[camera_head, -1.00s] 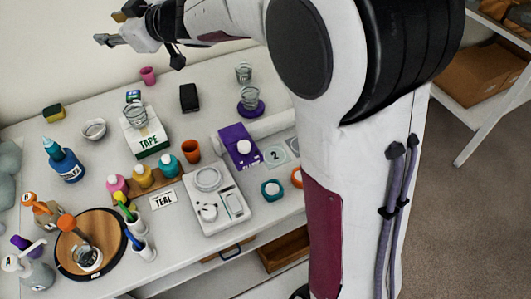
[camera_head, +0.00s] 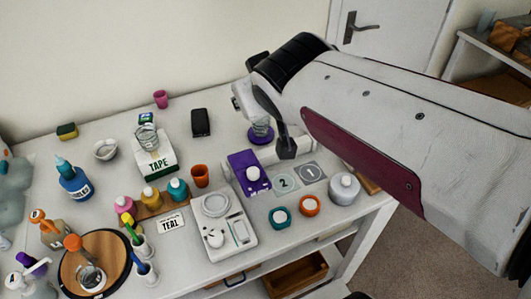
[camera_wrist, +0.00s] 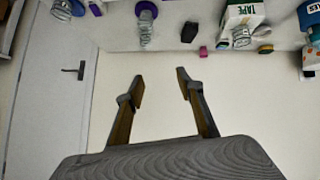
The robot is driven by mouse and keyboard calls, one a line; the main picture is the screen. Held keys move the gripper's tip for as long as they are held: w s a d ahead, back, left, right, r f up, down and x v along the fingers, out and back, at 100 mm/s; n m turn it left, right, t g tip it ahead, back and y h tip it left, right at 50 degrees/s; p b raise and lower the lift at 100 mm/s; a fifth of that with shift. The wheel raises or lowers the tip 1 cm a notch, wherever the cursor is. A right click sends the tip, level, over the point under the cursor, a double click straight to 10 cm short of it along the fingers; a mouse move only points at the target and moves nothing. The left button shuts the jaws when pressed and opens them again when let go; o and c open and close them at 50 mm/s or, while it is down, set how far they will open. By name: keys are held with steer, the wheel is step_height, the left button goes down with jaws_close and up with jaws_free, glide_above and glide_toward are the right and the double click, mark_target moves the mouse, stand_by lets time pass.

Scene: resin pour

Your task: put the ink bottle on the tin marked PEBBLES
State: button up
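Pink (camera_head: 123,204), yellow (camera_head: 151,197) and teal (camera_head: 177,189) ink bottles stand in a row on a small wooden rack. A card (camera_head: 171,223) reading TEAL lies in front of them. A blue round container (camera_head: 76,187), its label partly legible and ending in "BLES", stands at the left; a teal nozzle-shaped piece (camera_head: 63,163) is on top of it. Its label also shows at the wrist view's right edge (camera_wrist: 312,14). My gripper (camera_wrist: 159,79) is open and empty, its fingers toward the pale wall, away from the bottles.
A round wooden board (camera_head: 111,243) with a glass is front left. Numbered pads (camera_head: 285,184) lie at the right.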

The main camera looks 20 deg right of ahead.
steer(key=s+a+f+g, duration=0.1)
steer(key=s+f, duration=0.2)
steer(key=s, duration=0.3)
steer(key=s+a+f+g+y, duration=0.1)
steer(key=s+f+g, duration=0.1)
steer(key=s, duration=0.4)
steer(key=s+a+f+m+g, duration=0.1)
steer(key=s+f, duration=0.3)
steer(key=s, duration=0.2)
steer(key=shift+s+a+y, duration=0.15)
steer(key=shift+s+y, duration=0.15)
steer(key=shift+y, duration=0.1)
